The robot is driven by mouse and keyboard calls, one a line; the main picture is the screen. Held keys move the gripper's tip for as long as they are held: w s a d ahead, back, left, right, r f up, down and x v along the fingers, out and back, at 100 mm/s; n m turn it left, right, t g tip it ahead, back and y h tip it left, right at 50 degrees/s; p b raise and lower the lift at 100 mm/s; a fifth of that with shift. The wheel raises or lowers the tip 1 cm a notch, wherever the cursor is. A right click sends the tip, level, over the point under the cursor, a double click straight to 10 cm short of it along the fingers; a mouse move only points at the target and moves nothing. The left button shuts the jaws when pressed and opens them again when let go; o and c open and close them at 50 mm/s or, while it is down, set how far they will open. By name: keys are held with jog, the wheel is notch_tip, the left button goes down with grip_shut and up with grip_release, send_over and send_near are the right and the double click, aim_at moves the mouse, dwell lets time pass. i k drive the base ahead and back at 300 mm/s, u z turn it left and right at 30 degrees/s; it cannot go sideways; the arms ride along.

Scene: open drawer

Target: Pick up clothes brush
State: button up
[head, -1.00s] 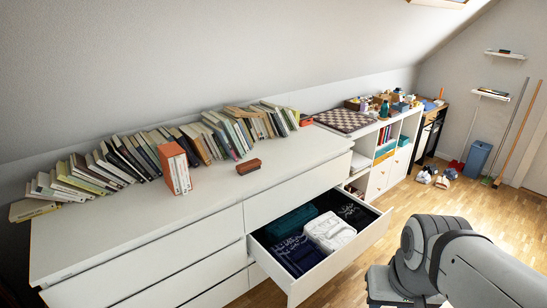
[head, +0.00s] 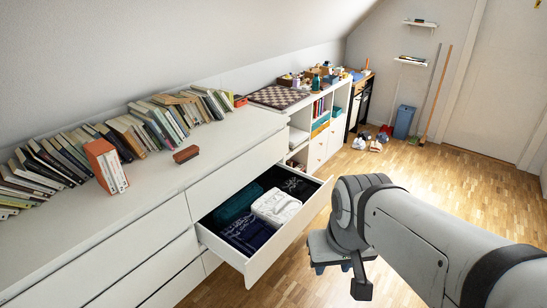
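The clothes brush, a small reddish-brown block-shaped brush (head: 186,154), lies on the white top of the dresser (head: 245,141), right of an orange-and-white book set. My gripper (head: 338,262) is at the end of my grey arm, over the wood floor in front of the open drawer. It is low and to the right of the brush, well apart from it. Its fingers are partly hidden and small, so I cannot tell whether it is open or shut.
The drawer (head: 284,240) stands open with folded clothes in it, jutting out between the dresser and my arm. A row of leaning books (head: 70,150) runs along the wall behind the brush. The dresser top in front of the brush is clear.

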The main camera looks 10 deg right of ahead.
aim_at(182, 156)
jog(key=u, duration=0.4)
jog(key=i, duration=0.65)
jog(key=u, duration=0.45)
jog(key=i, duration=1.4)
jog(key=z, duration=0.45)
